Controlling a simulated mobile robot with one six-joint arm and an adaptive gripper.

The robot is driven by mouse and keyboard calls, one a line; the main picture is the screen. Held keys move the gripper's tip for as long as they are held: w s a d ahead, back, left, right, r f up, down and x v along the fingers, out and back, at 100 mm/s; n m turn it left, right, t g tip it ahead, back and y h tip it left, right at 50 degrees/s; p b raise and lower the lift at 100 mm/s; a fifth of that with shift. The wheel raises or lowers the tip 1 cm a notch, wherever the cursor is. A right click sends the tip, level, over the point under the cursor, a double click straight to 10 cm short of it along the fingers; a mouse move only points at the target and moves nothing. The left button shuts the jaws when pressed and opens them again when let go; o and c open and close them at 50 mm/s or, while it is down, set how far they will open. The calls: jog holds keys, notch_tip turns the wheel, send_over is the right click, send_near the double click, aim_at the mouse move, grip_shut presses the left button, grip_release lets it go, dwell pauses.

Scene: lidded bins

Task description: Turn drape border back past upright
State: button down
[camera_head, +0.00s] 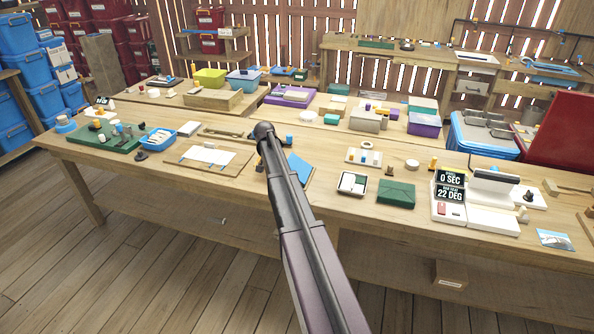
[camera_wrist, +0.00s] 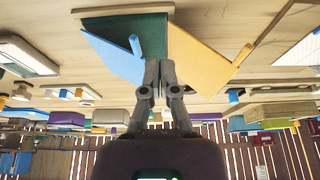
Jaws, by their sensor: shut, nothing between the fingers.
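The drape border cannot be told for sure; the likeliest part is the folding piece at my gripper. In the wrist view it has a dark green panel (camera_wrist: 136,32), a light blue flap (camera_wrist: 112,56) and a yellow-orange flap (camera_wrist: 202,58). A small blue upright tab (camera_wrist: 134,45) stands by the green panel. In the head view only its blue flap (camera_head: 300,169) shows clearly; my arm hides most of the rest. My gripper (camera_wrist: 159,63) is shut and empty, its tips in front of the green and yellow panels. Whether they touch is unclear.
A white console (camera_head: 449,212) at the right reads 0 SEC and 22 DEG. A green box (camera_head: 396,193), a small tray (camera_head: 352,184) and a ring board (camera_head: 364,157) stand right of my arm. A white sheet on a board (camera_head: 208,159) lies left.

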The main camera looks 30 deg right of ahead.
jog(key=shift+s+d, duration=0.7)
jog(key=shift+d, duration=0.25)
jog(key=shift+f, duration=0.15)
jog(key=shift+f+b, duration=4.2)
jog(key=shift+b, duration=0.15)
jog(key=shift+r+p, duration=1.65)
jog(key=shift+r, duration=0.05)
jog(key=r+p, duration=0.1)
jog(key=s+a+r+p, duration=0.2)
jog(key=r+p, duration=0.1)
jog(key=shift+a, duration=0.1)
